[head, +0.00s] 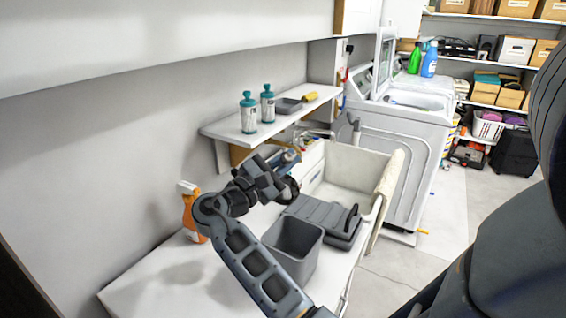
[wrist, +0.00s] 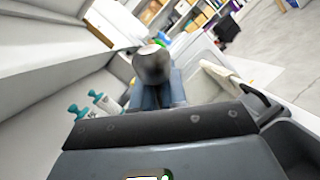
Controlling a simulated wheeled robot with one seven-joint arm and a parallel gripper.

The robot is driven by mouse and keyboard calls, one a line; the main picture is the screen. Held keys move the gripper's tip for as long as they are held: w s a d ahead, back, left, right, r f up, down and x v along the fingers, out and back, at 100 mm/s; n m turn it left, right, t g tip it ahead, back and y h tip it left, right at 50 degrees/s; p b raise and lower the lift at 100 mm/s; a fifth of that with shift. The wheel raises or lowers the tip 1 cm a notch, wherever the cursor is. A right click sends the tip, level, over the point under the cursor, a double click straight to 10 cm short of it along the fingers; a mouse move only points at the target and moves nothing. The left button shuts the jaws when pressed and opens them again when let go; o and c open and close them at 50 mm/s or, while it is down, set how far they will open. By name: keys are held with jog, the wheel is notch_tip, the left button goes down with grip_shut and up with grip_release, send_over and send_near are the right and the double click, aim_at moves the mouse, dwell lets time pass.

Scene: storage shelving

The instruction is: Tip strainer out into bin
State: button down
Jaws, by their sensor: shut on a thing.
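My gripper (wrist: 156,92) is shut on the strainer (wrist: 152,66), a dark grey, rounded thing at the fingertips in the wrist view. In the head view the strainer (head: 288,190) is a small dark round shape, partly hidden by my wrist, above the counter near the sink. The bin (head: 292,246) is a grey, open-topped square tub standing on the counter, below and slightly right of my gripper. My forearm covers part of its left side. The strainer is apart from the bin, on its far side. What the strainer holds cannot be seen.
A grey drainer (head: 322,212) with an upright dark handle lies between the bin and the white sink (head: 352,163). A cloth (head: 386,185) hangs over the sink's edge. An orange spray bottle (head: 190,212) stands by the wall. A shelf (head: 230,126) with teal-topped bottles juts out above.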

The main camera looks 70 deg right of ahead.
jog(key=s+a+f+m+g+y+b, duration=0.2)
jog(key=f+m+b, duration=0.4)
jog(key=m+b, duration=0.3)
jog(key=s+a+f+m+g+y+b, duration=0.3)
jog(key=s+a+f+m+g+b, duration=0.2)
jog(key=m+b, duration=0.5)
jog(key=shift+s+a+f+m, duration=0.95)
jog(key=shift+s+m, duration=0.3)
jog(key=shift+m, duration=0.45)
jog(key=shift+r, duration=0.1)
dwell(1.5)
